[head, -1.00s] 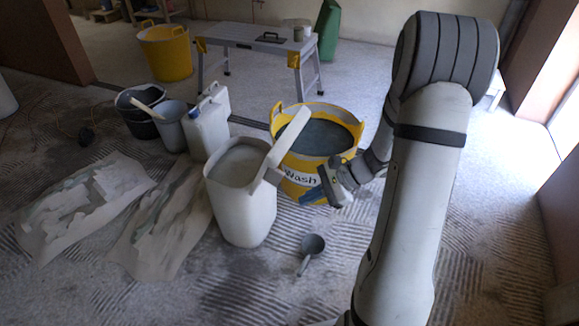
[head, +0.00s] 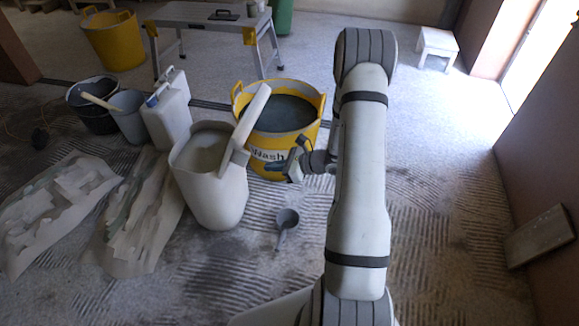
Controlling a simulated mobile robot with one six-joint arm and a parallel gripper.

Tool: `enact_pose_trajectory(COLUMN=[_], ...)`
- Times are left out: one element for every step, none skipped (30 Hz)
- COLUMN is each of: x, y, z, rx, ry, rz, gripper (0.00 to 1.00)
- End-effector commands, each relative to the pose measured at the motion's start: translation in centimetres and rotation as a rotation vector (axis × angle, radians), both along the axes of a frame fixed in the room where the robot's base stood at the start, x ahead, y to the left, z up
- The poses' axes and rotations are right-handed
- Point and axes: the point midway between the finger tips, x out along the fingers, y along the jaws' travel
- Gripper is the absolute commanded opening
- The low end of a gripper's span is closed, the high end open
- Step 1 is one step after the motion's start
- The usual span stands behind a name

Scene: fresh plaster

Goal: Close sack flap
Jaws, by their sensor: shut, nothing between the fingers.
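Two pale, crumpled paper sacks lie flat on the floor at the left in the head view. The left sack (head: 62,203) is broad with folded, greyish patches. The right sack (head: 133,225) is narrower and lies beside the pale bin. I cannot tell clearly which fold on either is the flap. My gripper (head: 283,166) is shut and empty, low in front of the yellow wash tub. It is well to the right of both sacks, with the pale bin between.
The pale open bin (head: 212,190) has a long pale piece (head: 246,128) leaning on its rim. The yellow wash tub (head: 262,155), a grey scoop (head: 286,219), buckets and a white canister (head: 165,115) stand near. A workbench (head: 205,16) is behind. The right floor is mostly clear.

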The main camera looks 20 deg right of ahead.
Motion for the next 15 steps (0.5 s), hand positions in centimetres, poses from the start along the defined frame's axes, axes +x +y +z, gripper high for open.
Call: enact_pose_trajectory(x=[0.5, 0.8, 1.3, 1.5, 1.7, 2.0, 2.2, 2.3, 2.5, 2.6, 2.6, 2.7, 2.8, 2.8, 2.8], y=[1.0, 1.3, 1.8, 2.2, 2.4, 2.8, 3.0, 3.2, 3.4, 3.6, 3.7, 3.8, 3.8, 3.9, 3.9], z=[-0.7, -0.6, -0.1, 0.1, 0.3, 0.5, 0.6, 0.7, 0.8, 0.9, 1.0, 1.1, 1.1, 1.1, 1.1], rx=[0.001, 0.000, -0.001, -0.001, -0.001, -0.002, -0.001, -0.001, -0.002, -0.001, -0.001, -0.001, -0.001, -0.001, -0.001], ry=[0.001, 0.000, -0.003, -0.003, -0.004, -0.002, -0.002, -0.002, -0.001, -0.002, -0.002, -0.002, -0.002, -0.001, -0.001], rz=[0.005, 0.004, 0.004, 0.005, 0.004, 0.003, 0.003, 0.003, 0.003, 0.003, 0.003, 0.003, 0.003, 0.003, 0.002], gripper=[0.00, 0.00, 0.00, 0.00, 0.00, 0.00, 0.00, 0.00, 0.00, 0.00, 0.00, 0.00, 0.00, 0.00, 0.00])
